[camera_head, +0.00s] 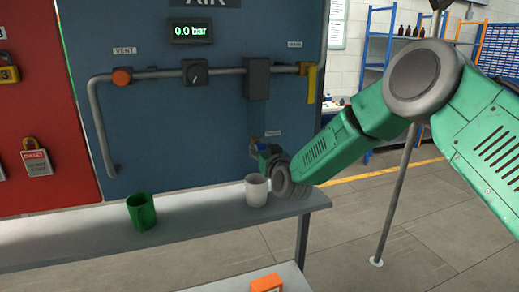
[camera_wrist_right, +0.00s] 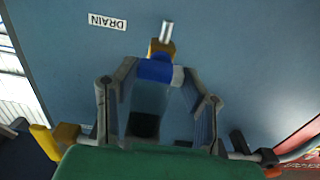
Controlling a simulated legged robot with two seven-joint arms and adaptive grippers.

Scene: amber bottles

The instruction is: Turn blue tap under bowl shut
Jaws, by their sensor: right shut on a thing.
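The blue tap (camera_wrist_right: 155,71) sits at the end of the clear bowl (camera_wrist_right: 150,98), with a brass fitting and a silver stub beyond it, in the wrist view. My right gripper (camera_wrist_right: 156,74) is shut on the blue tap, one finger on each side of it. In the head view my right gripper (camera_head: 262,151) is at the lower part of the blue panel, below the grey filter body (camera_head: 257,78); its fingers are small there and partly hide the tap. My left gripper is not in view.
A white mug (camera_head: 256,190) stands on the grey shelf (camera_head: 90,240) close under my right gripper; a green mug (camera_head: 141,212) stands further left. A yellow handle (camera_head: 311,82) is at the pipe's right end. The gauge (camera_head: 192,30) reads 0.0 bar.

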